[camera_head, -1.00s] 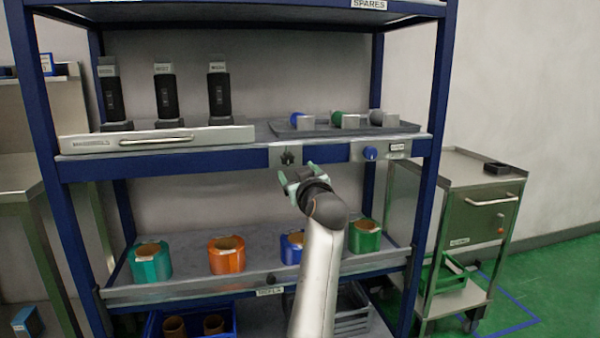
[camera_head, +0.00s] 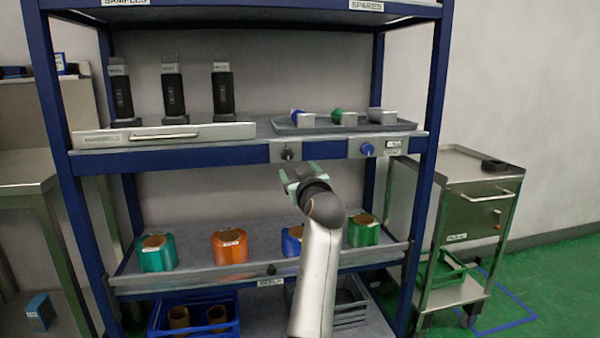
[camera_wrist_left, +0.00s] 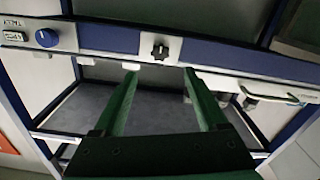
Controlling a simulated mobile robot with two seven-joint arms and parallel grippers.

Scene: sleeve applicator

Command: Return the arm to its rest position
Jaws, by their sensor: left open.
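My left gripper (camera_head: 300,174) is at the middle of the blue shelf rack, its green fingers spread and nothing between them. It is just below and in front of the small black knob (camera_head: 288,154) on the rack's middle rail. In the left wrist view, the open fingers (camera_wrist_left: 161,73) point at that rail, and the black knob (camera_wrist_left: 160,52) shows beyond the gap between the tips, apart from them. My left arm rises from the bottom of the head view and partly hides the blue roll (camera_head: 291,240). My right gripper is not in view.
The rack's middle shelf carries a drawer (camera_head: 110,140) with several black upright holders above it, and a grey tray (camera_head: 350,126). Teal (camera_head: 157,258), orange (camera_head: 230,250) and green (camera_head: 362,234) rolls stand on the shelf below. A steel cart (camera_head: 470,215) is at the right.

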